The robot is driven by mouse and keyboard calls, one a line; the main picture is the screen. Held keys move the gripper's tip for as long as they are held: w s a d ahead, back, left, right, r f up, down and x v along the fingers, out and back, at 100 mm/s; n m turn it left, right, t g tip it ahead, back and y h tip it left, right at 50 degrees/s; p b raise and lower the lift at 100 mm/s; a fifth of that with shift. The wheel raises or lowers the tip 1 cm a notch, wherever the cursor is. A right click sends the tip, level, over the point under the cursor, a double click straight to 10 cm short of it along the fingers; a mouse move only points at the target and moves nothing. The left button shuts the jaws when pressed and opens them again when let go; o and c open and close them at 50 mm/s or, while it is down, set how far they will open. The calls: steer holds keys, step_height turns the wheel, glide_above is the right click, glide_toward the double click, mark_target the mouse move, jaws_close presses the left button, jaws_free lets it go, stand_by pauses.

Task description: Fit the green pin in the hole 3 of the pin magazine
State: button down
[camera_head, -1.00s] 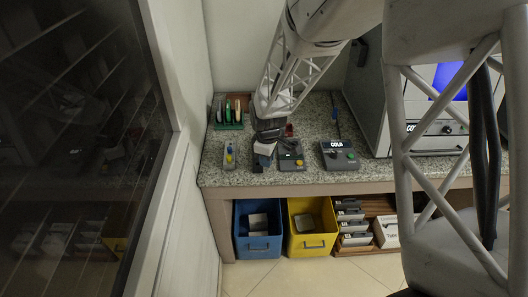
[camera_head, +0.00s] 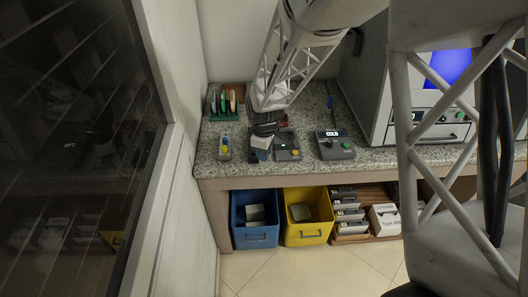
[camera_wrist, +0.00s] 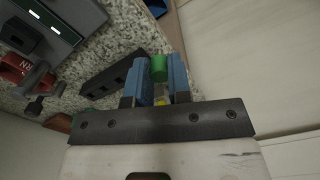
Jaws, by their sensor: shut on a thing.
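The green pin (camera_wrist: 159,68) is held between the blue fingers of my gripper (camera_wrist: 163,76) in the wrist view. Its rounded end shows between the fingertips; the rest is hidden. A black block with a row of square openings (camera_wrist: 114,77), apparently the pin magazine, lies on the speckled counter just left of the fingers. The pin looks beside it, not in an opening; its height above the counter is unclear. In the head view my gripper (camera_head: 260,152) is low over the counter's front, and the pin cannot be made out.
A small grey block with yellow and blue parts (camera_head: 225,149) stands left of my gripper. A yellow-button box (camera_head: 287,146) is close on its right, and a COLD box (camera_head: 335,147) is farther right. A green rack (camera_head: 225,115) stands behind. Bins are below the counter.

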steer(key=w+a+r+m, duration=0.2)
steer(key=w+a+m, duration=0.1)
steer(key=w+a, duration=0.4)
steer(key=w+a+r+m, duration=0.2)
steer(key=w+a, duration=0.5)
steer(key=w, duration=0.3)
steer(key=shift+w+m, duration=0.4)
steer(key=shift+f, duration=0.15)
steer(key=shift+f, duration=2.75)
steer(key=shift+f, duration=1.55)
steer(key=c, duration=1)
jaws_free()
steer(key=shift+r, duration=0.1)
steer(key=shift+s+d+r, duration=0.1)
steer(key=shift+r, duration=3.75)
